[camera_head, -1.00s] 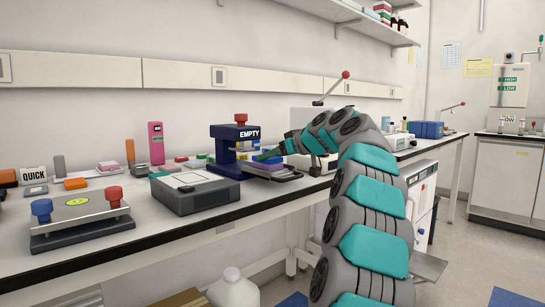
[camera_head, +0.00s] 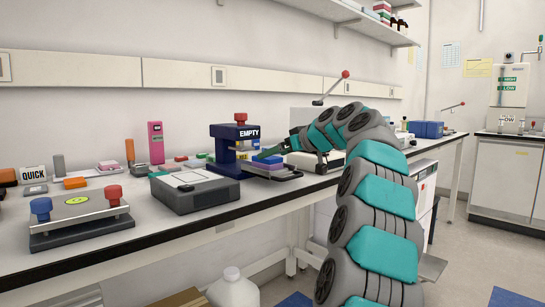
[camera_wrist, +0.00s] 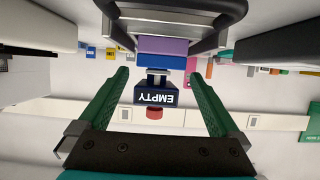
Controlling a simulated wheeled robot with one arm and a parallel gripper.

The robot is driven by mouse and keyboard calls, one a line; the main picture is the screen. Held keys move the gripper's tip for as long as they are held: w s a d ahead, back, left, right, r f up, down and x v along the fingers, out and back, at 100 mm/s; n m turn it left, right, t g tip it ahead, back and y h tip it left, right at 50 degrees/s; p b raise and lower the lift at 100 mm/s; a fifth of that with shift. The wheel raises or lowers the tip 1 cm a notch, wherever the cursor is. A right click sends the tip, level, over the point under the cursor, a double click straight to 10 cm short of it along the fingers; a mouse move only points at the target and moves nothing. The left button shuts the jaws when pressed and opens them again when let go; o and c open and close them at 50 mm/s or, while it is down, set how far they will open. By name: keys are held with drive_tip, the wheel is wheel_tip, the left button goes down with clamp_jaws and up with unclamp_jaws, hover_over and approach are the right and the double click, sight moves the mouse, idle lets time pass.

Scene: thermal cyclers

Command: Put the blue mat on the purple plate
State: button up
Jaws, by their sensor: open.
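In the wrist view, which is upside down, a blue strip (camera_wrist: 160,63) borders a purple slab (camera_wrist: 162,46). They look like the blue mat and purple plate, but I cannot tell whether they touch. They line up with the dark blue device marked EMPTY (camera_wrist: 156,98). In the head view this device (camera_head: 226,144) stands on the bench, its tray (camera_head: 284,175) sticking out to the right. My gripper (camera_wrist: 158,74) is open, its green fingers apart with nothing gripped. In the head view my gripper (camera_head: 270,153) is beside the device, just above the tray, partly hidden by my arm.
A grey flat box (camera_head: 195,197) and a clamp with red and blue knobs (camera_head: 82,222) stand left along the bench's front edge. A pale machine with a red-tipped lever (camera_head: 345,74) stands behind my arm. Small coloured blocks and a pink device (camera_head: 156,142) lie left.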

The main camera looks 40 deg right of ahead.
drive_tip(key=v, duration=0.9)
drive_tip(key=shift+s+b, duration=0.4)
drive_tip(key=shift+b, duration=0.05)
drive_tip(key=shift+r, duration=0.15)
idle(0.3)
